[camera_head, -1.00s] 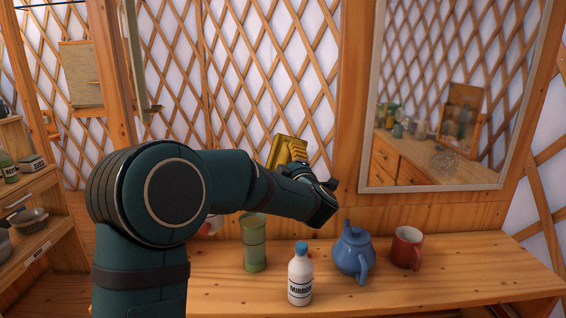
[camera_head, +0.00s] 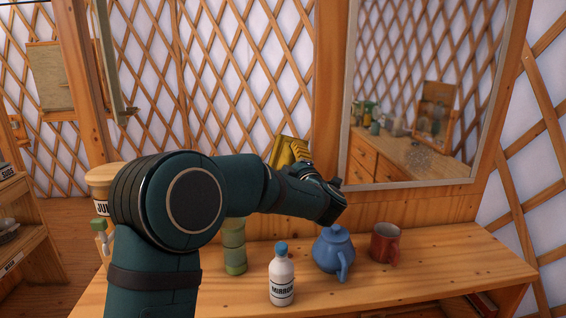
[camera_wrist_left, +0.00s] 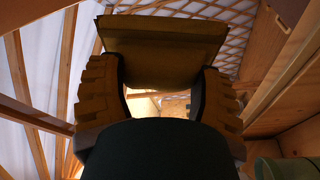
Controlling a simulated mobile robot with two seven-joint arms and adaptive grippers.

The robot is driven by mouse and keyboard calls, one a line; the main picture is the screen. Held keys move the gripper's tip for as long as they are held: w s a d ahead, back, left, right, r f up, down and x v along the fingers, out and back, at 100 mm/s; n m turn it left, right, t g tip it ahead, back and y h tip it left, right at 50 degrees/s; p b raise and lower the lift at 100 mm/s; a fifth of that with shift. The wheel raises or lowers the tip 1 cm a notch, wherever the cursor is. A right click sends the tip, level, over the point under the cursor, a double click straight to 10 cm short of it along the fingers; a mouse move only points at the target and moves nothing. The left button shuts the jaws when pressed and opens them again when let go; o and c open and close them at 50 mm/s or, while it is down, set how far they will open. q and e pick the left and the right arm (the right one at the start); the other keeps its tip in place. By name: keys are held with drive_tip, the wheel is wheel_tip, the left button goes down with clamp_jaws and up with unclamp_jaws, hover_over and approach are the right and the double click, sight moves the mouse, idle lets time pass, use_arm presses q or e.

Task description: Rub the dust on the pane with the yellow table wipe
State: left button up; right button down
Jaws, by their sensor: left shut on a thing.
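The yellow table wipe (camera_head: 283,150) is held upright in my left gripper (camera_head: 300,151), left of the framed pane and apart from it in the head view. In the left wrist view the wipe (camera_wrist_left: 165,45) spans both fingers of my left gripper (camera_wrist_left: 160,70), which is shut on it. The pane (camera_head: 410,75) is a mirror in a pale frame on a wooden post, reflecting lattice and drawers. A faint pale speckled patch, likely the dust (camera_head: 422,157), shows low on it. My right gripper is not in view.
On the wooden counter (camera_head: 430,275) below the pane stand a white bottle (camera_head: 282,280) with a blue cap, a blue teapot (camera_head: 333,252), a red mug (camera_head: 385,243) and a green container (camera_head: 234,250). The counter's right end is clear. Shelves (camera_head: 30,240) stand at far left.

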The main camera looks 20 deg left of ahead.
use_arm(q)
drive_tip(key=shift+s+a+f+b, duration=0.1)
drive_tip(key=shift+s+a+b, duration=0.05)
drive_tip(key=shift+b, duration=0.55)
drive_tip(key=shift+s+a, duration=0.6)
drive_tip(key=shift+a, duration=0.25)
drive_tip(key=s+a, duration=0.4)
drive_tip(key=a, duration=0.3)
idle(0.4)
drive_tip(key=s+d, duration=0.3)
drive_tip(key=s, duration=0.2)
idle(0.4)
drive_tip(key=shift+s+d, duration=0.1)
drive_tip(key=shift+d, duration=0.05)
